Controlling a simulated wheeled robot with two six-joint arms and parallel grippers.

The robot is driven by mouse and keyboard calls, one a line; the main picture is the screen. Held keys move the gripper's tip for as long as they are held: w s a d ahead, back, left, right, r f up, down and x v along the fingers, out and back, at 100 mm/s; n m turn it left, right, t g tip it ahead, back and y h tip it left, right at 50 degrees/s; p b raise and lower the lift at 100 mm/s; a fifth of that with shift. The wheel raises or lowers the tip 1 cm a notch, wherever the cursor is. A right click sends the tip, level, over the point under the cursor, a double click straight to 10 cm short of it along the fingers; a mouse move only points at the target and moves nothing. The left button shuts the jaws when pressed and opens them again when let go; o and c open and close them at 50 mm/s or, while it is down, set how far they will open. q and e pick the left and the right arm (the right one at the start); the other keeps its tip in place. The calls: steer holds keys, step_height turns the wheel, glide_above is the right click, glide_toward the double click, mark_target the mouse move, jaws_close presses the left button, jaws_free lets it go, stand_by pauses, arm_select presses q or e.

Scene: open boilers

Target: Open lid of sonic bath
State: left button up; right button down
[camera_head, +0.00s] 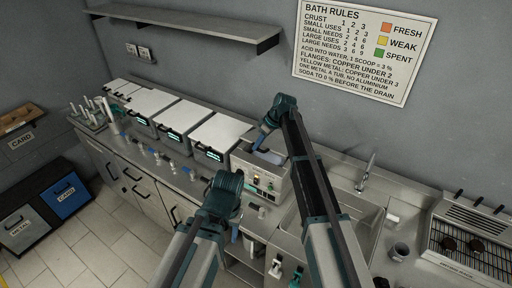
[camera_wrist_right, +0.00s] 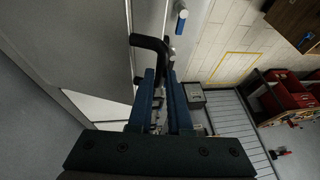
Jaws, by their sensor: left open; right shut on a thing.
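The sonic bath (camera_head: 259,182) is the metal box with a front control panel, at the near end of the row of boxes on the counter. My right gripper (camera_head: 262,141) is over its top, and my right arm covers its right side. In the right wrist view the right gripper (camera_wrist_right: 164,82) is shut on a black handle (camera_wrist_right: 150,42), beside a grey metal panel (camera_wrist_right: 95,40). How far the lid is raised is hard to tell. My left gripper (camera_head: 234,232) is open and low in front of the counter, apart from the bath; its fingers are mostly hidden.
Several white-lidded boxes (camera_head: 183,116) stand along the counter to the left. A shelf (camera_head: 185,22) and a rules sign (camera_head: 364,48) are on the wall.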

arm_select(q)
steer(key=shift+r+p, duration=1.4)
steer(key=shift+r, duration=0.5)
arm_select(e)
steer(key=shift+w+d+r+m+g+y, duration=0.1)
steer(key=shift+w+d+r+g+y, duration=0.3)
steer(key=shift+r, duration=0.5)
steer(key=shift+w+d+r+m+g+y, duration=0.15)
steer(key=shift+w+d+r+g, duration=0.25)
steer(key=shift+w+r, duration=0.4)
steer(key=shift+w+d+r+m+g+y, duration=0.1)
steer(key=shift+w+d+r+g+y, duration=0.25)
steer(key=shift+r, duration=0.7)
steer(key=c, duration=0.8)
jaws_free()
steer(key=shift+c, duration=0.2)
steer(key=shift+r, duration=0.2)
arm_select(q)
steer(key=shift+r+p, duration=0.5)
arm_select(e)
steer(key=w+d, duration=0.2)
steer(key=d, duration=1)
steer(key=shift+w+d+r, duration=0.15)
steer(key=shift+d+r, duration=0.1)
steer(key=shift+r, duration=0.05)
